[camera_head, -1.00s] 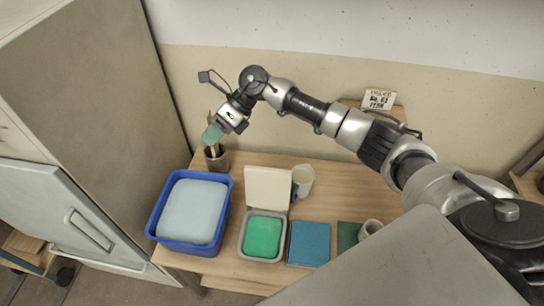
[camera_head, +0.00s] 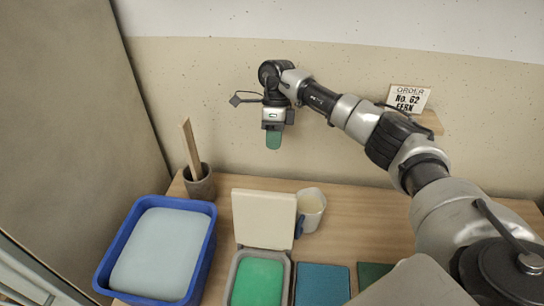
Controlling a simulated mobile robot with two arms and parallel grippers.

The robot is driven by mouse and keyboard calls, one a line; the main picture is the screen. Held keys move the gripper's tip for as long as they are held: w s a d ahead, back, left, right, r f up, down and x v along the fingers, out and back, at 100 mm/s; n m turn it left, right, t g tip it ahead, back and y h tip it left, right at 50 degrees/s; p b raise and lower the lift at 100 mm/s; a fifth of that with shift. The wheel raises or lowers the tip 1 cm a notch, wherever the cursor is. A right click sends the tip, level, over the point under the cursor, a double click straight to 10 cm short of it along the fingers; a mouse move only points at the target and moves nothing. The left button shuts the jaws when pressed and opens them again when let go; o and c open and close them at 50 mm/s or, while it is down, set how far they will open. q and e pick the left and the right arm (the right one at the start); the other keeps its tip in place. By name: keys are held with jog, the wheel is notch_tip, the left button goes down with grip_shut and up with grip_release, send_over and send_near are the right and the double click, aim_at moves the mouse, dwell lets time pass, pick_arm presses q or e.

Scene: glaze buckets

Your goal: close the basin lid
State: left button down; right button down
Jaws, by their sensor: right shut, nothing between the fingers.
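The basin (camera_head: 236,272) is a small grey tub with green glaze (camera_head: 258,283) inside, at the lower middle; its front is cut off by the picture edge. Its cream lid (camera_head: 264,218) stands open and upright at the basin's back edge. My right gripper (camera_head: 274,139) points down with its green fingertips shut and empty. In the picture it is above the lid, apart from it, against the wall. My left gripper is not in view.
A blue tub (camera_head: 103,268) with pale contents stands left of the basin. A dark cup (camera_head: 201,184) holds a wooden stick (camera_head: 190,146). A white mug (camera_head: 311,209) stands close to the lid's right. A blue tile (camera_head: 322,284) lies right of the basin. An order card (camera_head: 409,98) is at the back.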

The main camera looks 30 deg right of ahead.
jog(key=s+a+f+p, duration=0.3)
jog(key=s+a+f, duration=0.1)
jog(key=f, duration=0.4)
jog(key=shift+s+a+p, duration=0.15)
jog(key=shift+s+p, duration=0.15)
jog(key=shift+s, duration=0.55)
jog(key=shift+s+r, duration=0.1)
jog(key=shift+r, duration=0.05)
